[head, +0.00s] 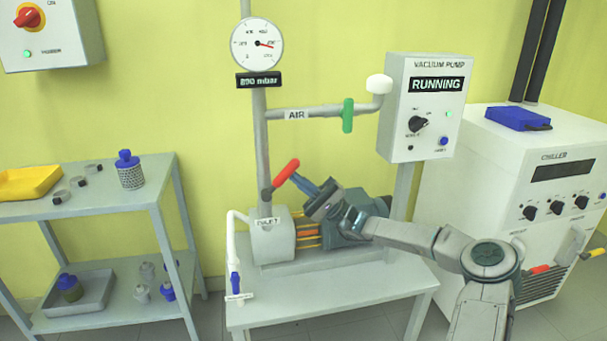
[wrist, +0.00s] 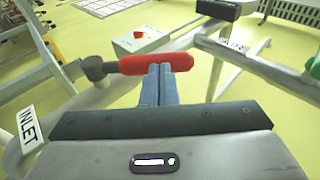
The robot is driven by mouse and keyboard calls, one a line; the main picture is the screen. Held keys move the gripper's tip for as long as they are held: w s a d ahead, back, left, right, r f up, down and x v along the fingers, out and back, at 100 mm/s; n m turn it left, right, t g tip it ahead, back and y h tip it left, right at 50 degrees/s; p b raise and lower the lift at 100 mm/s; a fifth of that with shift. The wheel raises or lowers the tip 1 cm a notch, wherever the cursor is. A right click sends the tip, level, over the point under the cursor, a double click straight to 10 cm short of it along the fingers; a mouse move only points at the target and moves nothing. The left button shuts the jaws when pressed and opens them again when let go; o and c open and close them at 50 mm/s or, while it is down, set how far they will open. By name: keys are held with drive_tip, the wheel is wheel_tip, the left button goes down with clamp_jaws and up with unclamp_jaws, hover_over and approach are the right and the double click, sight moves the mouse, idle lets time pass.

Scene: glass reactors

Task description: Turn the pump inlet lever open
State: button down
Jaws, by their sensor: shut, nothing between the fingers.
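The pump inlet lever has a red handle (head: 287,173) on a dark pivot at the vertical grey pipe. In the head view it slants up and to the right from the pivot. In the wrist view the red handle (wrist: 135,65) lies crosswise with its pivot on the left. My gripper (head: 298,178) is shut and empty, its fingertips close to the handle on its right side. In the wrist view the fingertips (wrist: 160,68) overlap the handle; I cannot tell if they touch it. The INLET label (head: 265,221) is on the pump (head: 274,240) below, and it shows in the wrist view (wrist: 27,124).
An AIR pipe with a green lever (head: 348,115) runs above my gripper. A chiller (head: 545,190) stands right, a shelf (head: 105,195) left.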

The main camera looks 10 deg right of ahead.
sight(294, 167)
drive_tip(key=r+h+p, duration=0.1)
drive_tip(key=p, duration=0.1)
drive_tip(key=a+r+n+g+h+p, duration=0.1)
drive_tip(key=r+h+p, duration=0.1)
drive_tip(key=shift+a+r+n, duration=0.2)
drive_tip(key=shift+n, duration=0.1)
drive_tip(key=h+p, duration=0.1)
drive_tip(key=a+r+g+h+p, duration=0.1)
drive_tip(key=h, duration=0.1)
drive_tip(key=shift+s+a+n, duration=0.1)
drive_tip(key=shift+a+n, duration=0.15)
drive_tip(key=shift+n, duration=0.05)
drive_tip(key=shift+a+r+h+p, duration=0.2)
drive_tip(key=shift+a+h+p, duration=0.25)
drive_tip(key=shift+h, duration=0.15)
drive_tip(key=s+d+f, duration=0.1)
drive_tip(key=d, duration=1.3)
drive_tip(key=shift+s+f+p, duration=0.15)
drive_tip(key=shift+s+p, duration=0.2)
drive_tip(key=shift+p, duration=0.1)
